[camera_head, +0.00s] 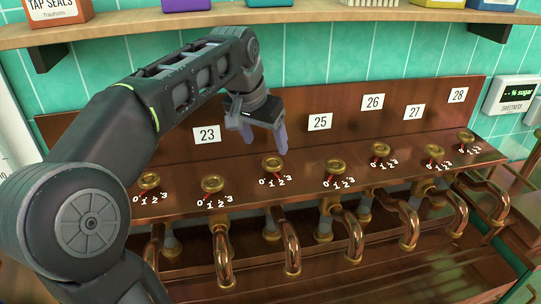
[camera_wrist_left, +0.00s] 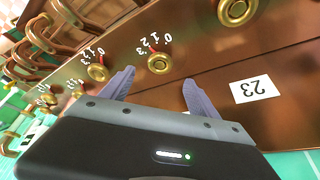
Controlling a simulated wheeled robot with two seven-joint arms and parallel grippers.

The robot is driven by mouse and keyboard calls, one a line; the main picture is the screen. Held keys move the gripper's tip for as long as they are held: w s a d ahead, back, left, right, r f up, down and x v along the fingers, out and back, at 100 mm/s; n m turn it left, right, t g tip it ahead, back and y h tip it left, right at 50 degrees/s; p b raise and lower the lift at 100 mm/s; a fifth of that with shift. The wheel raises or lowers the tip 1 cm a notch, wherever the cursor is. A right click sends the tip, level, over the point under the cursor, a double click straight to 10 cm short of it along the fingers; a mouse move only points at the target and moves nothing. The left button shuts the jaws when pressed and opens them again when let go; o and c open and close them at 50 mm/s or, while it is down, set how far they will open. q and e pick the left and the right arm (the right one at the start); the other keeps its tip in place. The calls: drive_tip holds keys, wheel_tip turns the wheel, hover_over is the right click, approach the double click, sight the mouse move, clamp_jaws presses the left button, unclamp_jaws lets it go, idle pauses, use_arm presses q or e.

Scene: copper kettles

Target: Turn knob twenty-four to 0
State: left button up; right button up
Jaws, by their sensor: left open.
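Knob twenty-four (camera_head: 272,165) is a round brass knob on the copper panel, between the knob below label 23 and the knob below label 25. Its scale of 0 to 3 is printed in front of it, and a small red pointer shows there, seemingly near 1. My left gripper (camera_head: 265,144) is open and empty, above and behind this knob. In the left wrist view the knob (camera_wrist_left: 158,63) shows beyond and between the two spread fingers (camera_wrist_left: 153,88), apart from them. Label 24 is hidden behind my gripper. My right gripper is out of view.
Neighbouring knobs stand close on both sides: knob twenty-three (camera_head: 212,184) and knob twenty-five (camera_head: 334,167). Curved copper pipes (camera_head: 290,243) stick out below the panel. A wooden shelf (camera_head: 300,17) runs above. A sweetness display (camera_head: 512,94) is at the right.

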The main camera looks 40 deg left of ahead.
sight(272, 161)
use_arm(q)
drive_tip(key=shift+f, duration=0.1)
drive_tip(key=p+x, duration=0.1)
drive_tip(key=x, duration=0.6)
drive_tip(key=shift+w+f, duration=0.15)
drive_tip(key=shift+f, duration=0.2)
drive_tip(key=c, duration=1.4)
